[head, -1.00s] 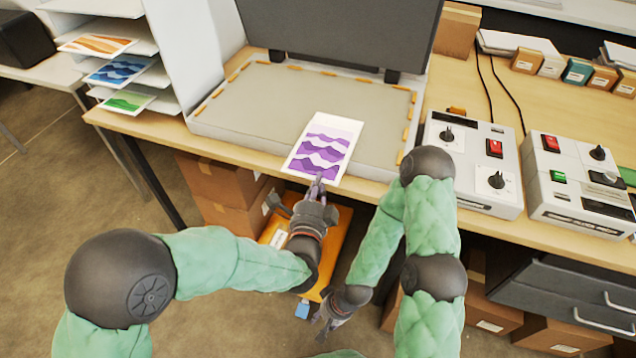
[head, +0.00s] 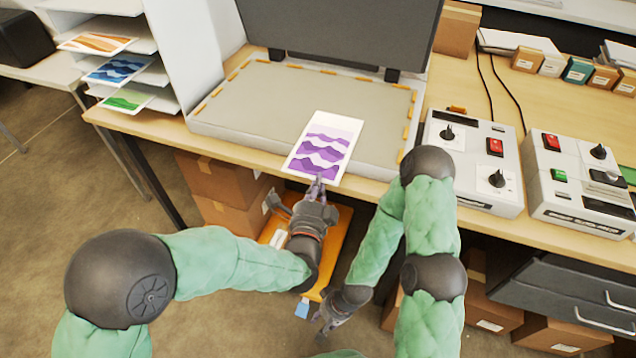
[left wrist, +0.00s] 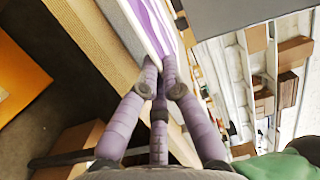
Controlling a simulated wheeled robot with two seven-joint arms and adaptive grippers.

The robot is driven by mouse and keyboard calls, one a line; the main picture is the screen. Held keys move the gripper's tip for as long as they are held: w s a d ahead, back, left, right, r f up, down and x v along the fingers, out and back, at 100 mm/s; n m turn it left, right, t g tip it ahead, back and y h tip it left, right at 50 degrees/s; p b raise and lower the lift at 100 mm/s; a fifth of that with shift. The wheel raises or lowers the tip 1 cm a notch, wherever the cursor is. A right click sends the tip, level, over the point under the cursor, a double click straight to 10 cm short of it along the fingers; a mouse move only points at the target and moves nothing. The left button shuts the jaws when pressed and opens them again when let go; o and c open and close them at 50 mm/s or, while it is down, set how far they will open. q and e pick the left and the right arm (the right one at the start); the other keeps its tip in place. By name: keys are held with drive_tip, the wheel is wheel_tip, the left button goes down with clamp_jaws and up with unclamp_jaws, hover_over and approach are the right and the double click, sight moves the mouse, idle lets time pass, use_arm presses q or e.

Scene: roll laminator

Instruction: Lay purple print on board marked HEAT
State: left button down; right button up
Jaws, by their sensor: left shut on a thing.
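The purple print (head: 325,143), a white sheet with purple wavy bands, lies over the front right part of a flat grey board (head: 290,100) with orange marks along its rim. No HEAT lettering is readable in the head view. My left gripper (head: 318,183) is shut on the print's near edge, at the board's front. In the left wrist view the fingers (left wrist: 160,75) close on the print (left wrist: 152,22); whether it touches the board is unclear. My right gripper (head: 324,326) hangs low, below the table edge, too small to tell whether open.
A dark raised panel (head: 335,30) stands behind the board. Two control boxes (head: 474,160) (head: 578,180) sit to the right. A white rack (head: 120,45) at left holds orange, blue and green prints. Cardboard boxes (head: 225,180) and an orange surface (head: 335,240) are below the table.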

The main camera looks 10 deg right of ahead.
use_arm(q)
drive_tip(key=c, duration=1.3)
unclamp_jaws()
drive_tip(key=shift+c, duration=0.2)
drive_tip(key=v, duration=1.2)
drive_tip(key=shift+f, duration=0.1)
